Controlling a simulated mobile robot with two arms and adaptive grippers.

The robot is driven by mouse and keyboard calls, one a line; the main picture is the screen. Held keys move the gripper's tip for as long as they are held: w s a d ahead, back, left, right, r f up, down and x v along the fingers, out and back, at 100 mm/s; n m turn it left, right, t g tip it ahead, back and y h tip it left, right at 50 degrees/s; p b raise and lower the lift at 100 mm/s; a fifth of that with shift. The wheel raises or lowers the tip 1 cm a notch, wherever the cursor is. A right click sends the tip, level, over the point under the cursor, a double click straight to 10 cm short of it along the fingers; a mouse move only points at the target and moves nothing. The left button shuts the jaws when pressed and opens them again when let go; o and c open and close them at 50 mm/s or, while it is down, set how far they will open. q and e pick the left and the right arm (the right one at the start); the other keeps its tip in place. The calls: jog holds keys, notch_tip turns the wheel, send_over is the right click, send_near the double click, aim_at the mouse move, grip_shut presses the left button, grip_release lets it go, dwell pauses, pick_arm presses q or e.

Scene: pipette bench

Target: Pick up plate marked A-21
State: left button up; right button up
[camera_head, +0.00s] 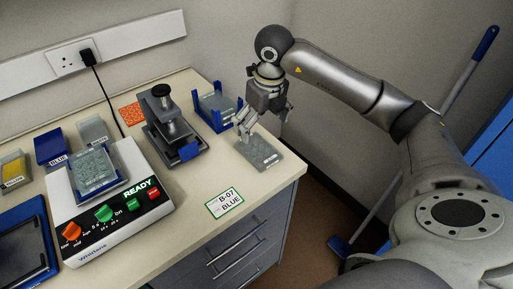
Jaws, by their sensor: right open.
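A clear well plate (262,154) lies flat on the bench near its right edge. It has a small pale label whose text is too small to read, so I cannot tell if it is A-21. My right gripper (253,126) is open, pointing down just above and behind this plate, and overlaps its far left part in the picture. I cannot tell whether the fingers touch it. Another plate (90,164) sits on the white instrument, and one more (216,102) sits in a blue holder behind. My left gripper is out of view.
A white instrument (118,228) showing READY stands at the left. A dark press-like device (172,128) stands mid-bench. A card reading B-07 BLUE (225,202) lies near the front edge. Blue, grey and yellow boxes stand at the left. Bare bench (190,186) surrounds the card.

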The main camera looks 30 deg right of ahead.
aim_at(258, 149)
jog(key=f, duration=0.3)
jog(key=shift+w+f, duration=0.25)
jog(key=shift+f, duration=0.15)
jog(key=f+p, duration=0.1)
jog(key=f, duration=0.1)
jog(key=w+f+p, duration=0.1)
jog(key=f, duration=0.1)
jog(key=shift+d+f, duration=0.15)
jog(key=shift+f, duration=0.65)
jog(key=c, duration=1.1)
jog(key=shift+w+r, duration=0.1)
jog(key=shift+r, duration=0.05)
